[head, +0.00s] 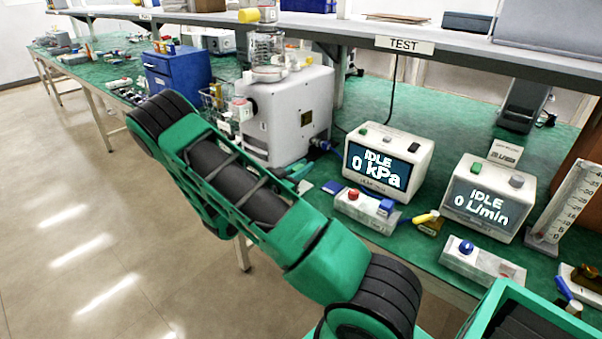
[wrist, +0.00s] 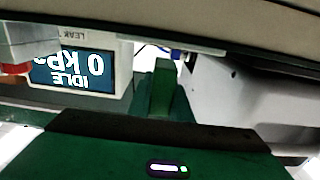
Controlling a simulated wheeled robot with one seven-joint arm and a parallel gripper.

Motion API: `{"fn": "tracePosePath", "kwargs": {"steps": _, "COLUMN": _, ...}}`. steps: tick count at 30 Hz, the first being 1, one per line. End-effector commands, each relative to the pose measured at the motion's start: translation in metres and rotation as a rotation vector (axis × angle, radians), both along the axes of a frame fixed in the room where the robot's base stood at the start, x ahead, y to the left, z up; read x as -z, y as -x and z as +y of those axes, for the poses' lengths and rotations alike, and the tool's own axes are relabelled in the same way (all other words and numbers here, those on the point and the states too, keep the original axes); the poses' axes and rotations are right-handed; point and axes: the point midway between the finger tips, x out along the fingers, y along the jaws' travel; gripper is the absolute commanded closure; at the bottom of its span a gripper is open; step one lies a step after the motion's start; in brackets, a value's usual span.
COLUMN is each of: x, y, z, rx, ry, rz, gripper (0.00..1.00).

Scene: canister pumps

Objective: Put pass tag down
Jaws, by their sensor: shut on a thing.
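My gripper (wrist: 164,88) shows in the wrist view as a green finger beyond the wide green hand, and it is shut on the pass tag. The tag itself is hidden, and I cannot make out its shape or whether it touches anything. In the head view my green arm crosses the middle and hides most of the hand. The hand is near the bench edge, between the white pump unit (head: 290,115) and the kPa display (head: 389,165). The wrist view shows this display upside down (wrist: 75,68), at the left, with a pale housing (wrist: 235,108) at the right.
The green bench (head: 430,120) is crowded. A flow display (head: 488,198) reading IDLE stands right of the kPa display, with small button boxes (head: 367,208) in front. A shelf marked TEST (head: 404,45) hangs above. A blue drawer unit (head: 177,72) stands farther left. The floor (head: 80,230) is clear.

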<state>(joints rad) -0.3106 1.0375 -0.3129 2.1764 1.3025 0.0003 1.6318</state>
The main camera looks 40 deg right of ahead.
Motion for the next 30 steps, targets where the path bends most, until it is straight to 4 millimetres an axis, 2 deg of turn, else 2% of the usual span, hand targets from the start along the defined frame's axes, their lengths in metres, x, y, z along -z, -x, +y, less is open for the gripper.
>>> {"fn": "tracePosePath", "kwargs": {"steps": 4, "x": 0.018, "y": 0.0, "z": 0.0, "rx": 0.001, "ry": 0.001, "rz": 0.002, "gripper": 1.0}}
{"fn": "tracePosePath", "kwargs": {"steps": 15, "x": 0.021, "y": 0.0, "z": 0.001, "rx": -0.001, "ry": 0.0, "rz": 0.0, "gripper": 1.0}}
{"fn": "tracePosePath", "kwargs": {"steps": 16, "x": 0.021, "y": 0.0, "z": 0.001, "rx": -0.001, "ry": 0.0, "rz": 0.0, "gripper": 0.77}}
{"fn": "tracePosePath", "kwargs": {"steps": 18, "x": 0.021, "y": 0.0, "z": 0.001, "rx": -0.001, "ry": 0.0, "rz": 0.0, "gripper": 0.63}}
{"fn": "tracePosePath", "kwargs": {"steps": 30, "x": 0.018, "y": 0.0, "z": 0.005, "rx": -0.002, "ry": -0.001, "rz": 0.0, "gripper": 0.63}}
